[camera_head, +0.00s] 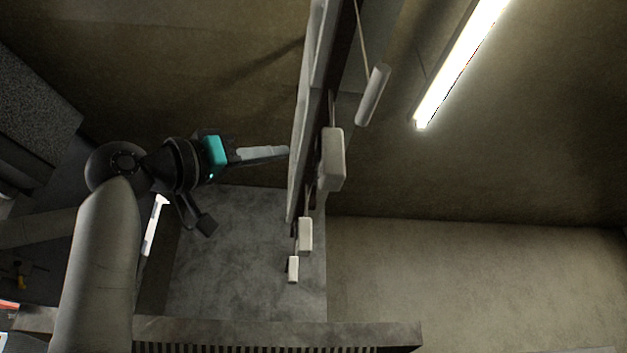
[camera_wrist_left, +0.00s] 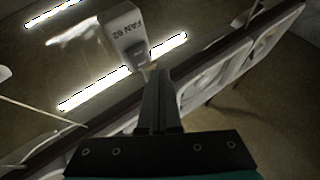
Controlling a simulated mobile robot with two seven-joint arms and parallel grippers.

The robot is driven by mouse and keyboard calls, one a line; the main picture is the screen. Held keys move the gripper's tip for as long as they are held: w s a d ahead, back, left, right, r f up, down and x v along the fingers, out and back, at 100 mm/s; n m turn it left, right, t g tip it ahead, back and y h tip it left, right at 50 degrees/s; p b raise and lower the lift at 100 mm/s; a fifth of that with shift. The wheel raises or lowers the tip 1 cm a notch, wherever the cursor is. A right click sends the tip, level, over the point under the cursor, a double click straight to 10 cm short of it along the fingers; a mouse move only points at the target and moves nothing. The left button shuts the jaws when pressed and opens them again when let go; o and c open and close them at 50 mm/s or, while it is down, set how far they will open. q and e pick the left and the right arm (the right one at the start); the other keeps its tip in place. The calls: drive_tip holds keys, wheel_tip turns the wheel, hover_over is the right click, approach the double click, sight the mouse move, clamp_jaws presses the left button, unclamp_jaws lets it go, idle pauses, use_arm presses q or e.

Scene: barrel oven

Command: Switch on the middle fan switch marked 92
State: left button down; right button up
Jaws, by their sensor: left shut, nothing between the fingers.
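A pale switch box marked FAN 92 (camera_wrist_left: 124,33) hangs at the upper middle of the left wrist view, its lettering upside down. A dark switch part (camera_wrist_left: 138,53) sits at its lower end. My left gripper (camera_wrist_left: 153,72) is shut and empty, its fingertips just below that end; I cannot tell whether they touch. In the head view my left gripper (camera_head: 284,151) points right at the long frame. Pale boxes hang past it: a large one (camera_head: 333,160), a smaller one (camera_head: 305,236) and a smallest one (camera_head: 293,269). Their markings are unreadable there. My right gripper is not in view.
A long pale-and-dark frame (camera_head: 305,110) crosses the head view beside the fingertips. A white piece hangs on a cord (camera_head: 373,95), and a lit tube lamp (camera_head: 460,65) is at upper right.

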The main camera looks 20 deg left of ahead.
use_arm(q)
drive_tip(key=shift+w+d+f, duration=0.1)
drive_tip(key=shift+w+d, duration=0.2)
drive_tip(key=shift+d, duration=0.2)
drive_tip(key=shift+w+d, duration=0.3)
drive_tip(key=shift+d, duration=0.2)
idle(1.4)
drive_tip(key=shift+w+d, duration=0.25)
drive_tip(key=shift+d, duration=0.1)
drive_tip(key=shift+w+d+f, duration=0.1)
drive_tip(key=shift+w+d, duration=0.05)
drive_tip(key=shift+d, duration=0.15)
idle(0.7)
drive_tip(key=shift+a, duration=0.15)
drive_tip(key=shift+s+a, duration=0.45)
drive_tip(key=shift+a, duration=0.15)
drive_tip(key=a, duration=0.1)
drive_tip(key=s+a, duration=0.1)
drive_tip(key=s+a+p, duration=0.1)
drive_tip(key=a, duration=0.1)
drive_tip(key=shift+s+a+r, duration=0.1)
drive_tip(key=shift+s+r, duration=0.15)
drive_tip(key=shift+r, duration=0.15)
